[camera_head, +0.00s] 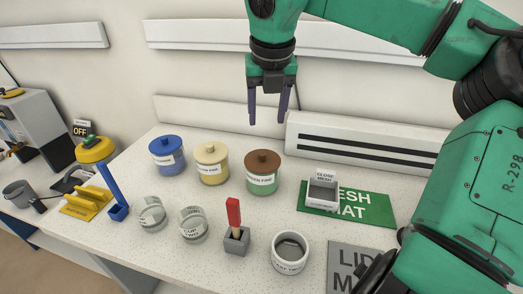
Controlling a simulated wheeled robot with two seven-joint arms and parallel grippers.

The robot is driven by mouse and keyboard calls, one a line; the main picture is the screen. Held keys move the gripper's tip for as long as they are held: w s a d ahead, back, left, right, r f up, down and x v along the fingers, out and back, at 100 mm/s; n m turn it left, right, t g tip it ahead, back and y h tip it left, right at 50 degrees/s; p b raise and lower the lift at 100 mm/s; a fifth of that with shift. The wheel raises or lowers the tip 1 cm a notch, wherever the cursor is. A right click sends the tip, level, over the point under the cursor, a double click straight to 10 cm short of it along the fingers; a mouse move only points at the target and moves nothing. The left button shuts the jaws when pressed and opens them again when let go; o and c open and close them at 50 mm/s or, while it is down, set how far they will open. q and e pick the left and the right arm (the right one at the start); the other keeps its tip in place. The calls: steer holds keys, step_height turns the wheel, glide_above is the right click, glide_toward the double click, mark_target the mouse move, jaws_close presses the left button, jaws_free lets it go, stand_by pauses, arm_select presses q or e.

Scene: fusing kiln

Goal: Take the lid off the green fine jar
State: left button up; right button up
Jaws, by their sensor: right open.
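The green fine jar (262,183) stands on the white speckled counter, right of two other jars. Its brown knobbed lid (263,160) is on it, and the white label is partly legible. My right gripper (268,120) hangs above and slightly behind the jar in the picture, fingers pointing down. A grey lid mat (345,262) lies at the front right, partly hidden by my arm.
A cream-lidded jar (211,170) and a blue-lidded jar (168,160) stand to the left. In front are two clear cups, a red-handled tool (234,218) in a grey block, and a white cup (289,256). A green mesh mat (366,208) bears a small box (322,192).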

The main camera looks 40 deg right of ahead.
glide_toward(263, 153)
step_height(263, 153, down, 2)
steer(key=shift+s+d+f+p, duration=0.1)
steer(key=shift+p, duration=0.35)
steer(key=x, duration=0.1)
steer(key=p+x, duration=0.1)
steer(key=x, duration=0.3)
steer(key=shift+w+f+p, duration=0.15)
steer(key=shift+w+p, duration=0.2)
steer(key=shift+p, duration=0.05)
steer(key=shift+w+d+f, duration=0.15)
steer(key=shift+f, duration=0.35)
arm_select(q)
steer(key=r, duration=0.2)
steer(key=shift+s+a+r, duration=0.15)
steer(key=shift+s+r, duration=0.15)
steer(key=shift+s, duration=0.05)
arm_select(e)
jaws_close()
